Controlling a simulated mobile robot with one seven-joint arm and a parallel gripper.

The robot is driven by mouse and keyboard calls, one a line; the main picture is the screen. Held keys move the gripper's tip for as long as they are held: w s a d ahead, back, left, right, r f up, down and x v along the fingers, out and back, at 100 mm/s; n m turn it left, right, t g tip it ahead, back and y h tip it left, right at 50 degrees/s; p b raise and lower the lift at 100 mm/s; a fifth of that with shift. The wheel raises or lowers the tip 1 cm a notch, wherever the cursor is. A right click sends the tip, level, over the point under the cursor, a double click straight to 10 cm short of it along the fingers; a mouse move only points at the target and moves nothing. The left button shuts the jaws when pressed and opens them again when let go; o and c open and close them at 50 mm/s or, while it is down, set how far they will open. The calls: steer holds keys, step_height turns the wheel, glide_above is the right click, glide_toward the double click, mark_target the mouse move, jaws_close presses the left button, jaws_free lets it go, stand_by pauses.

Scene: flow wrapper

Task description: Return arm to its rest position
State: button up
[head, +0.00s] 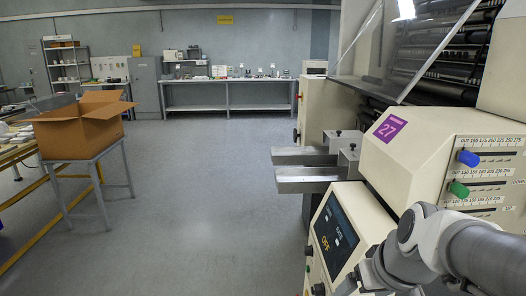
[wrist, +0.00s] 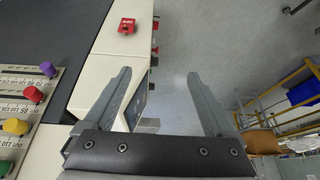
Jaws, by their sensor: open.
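My arm (head: 435,245) reaches in from the lower right corner of the head view, in front of the cream flow wrapper (head: 405,155). My gripper's fingers cannot be made out in the head view. In the wrist view my gripper (wrist: 160,75) is open, with its two grey fingers wide apart and nothing between them. The left finger overlaps the edge of the machine's cream panel in the picture; I cannot tell whether they touch. The right finger is over grey floor.
The machine has a dark display (head: 335,235) reading OFF, a blue knob (head: 468,158), a green knob (head: 458,189) and projecting metal bars (head: 305,180). A red button (wrist: 127,25) shows by the gripper. A cardboard box (head: 75,135) stands on a table at left. The middle floor is clear.

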steer(key=s+a+r, duration=0.4)
steer(key=s+r, duration=0.1)
steer(key=s, duration=0.3)
step_height(320, 180, up, 12)
steer(key=p, duration=1.2)
steer(key=shift+w+d+r+m+t+h+p, duration=0.2)
steer(key=shift+m+t+h+p, duration=0.1)
steer(key=shift+h, duration=0.1)
